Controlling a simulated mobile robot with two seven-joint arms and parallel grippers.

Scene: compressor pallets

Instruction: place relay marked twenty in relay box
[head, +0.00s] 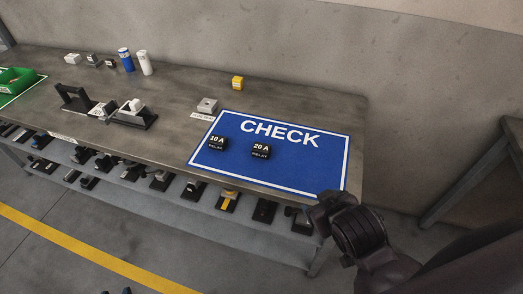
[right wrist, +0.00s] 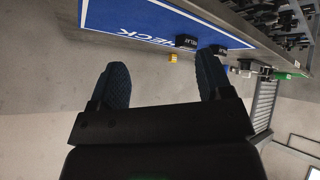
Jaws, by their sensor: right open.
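The relay marked 20 A (head: 261,151) is a small black block on the blue CHECK mat (head: 300,181). A similar relay marked 10 A (head: 217,143) sits to its left on the mat. A small grey box (head: 207,105) stands behind the mat by a white label too small to read; I cannot tell if it is the relay box. My right gripper (head: 328,207) is by the mat's front right corner, apart from both relays. In the right wrist view my right gripper (right wrist: 162,82) is open and empty, with a black relay (right wrist: 187,41) beyond the fingers. My left gripper is not in view.
A yellow cube (head: 237,83) stands behind the mat. Blue and white cylinders (head: 126,60), black fixtures (head: 133,113) and a green bin (head: 17,80) are on the bench's left. A lower shelf (head: 190,199) holds several parts. The mat's right part is clear.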

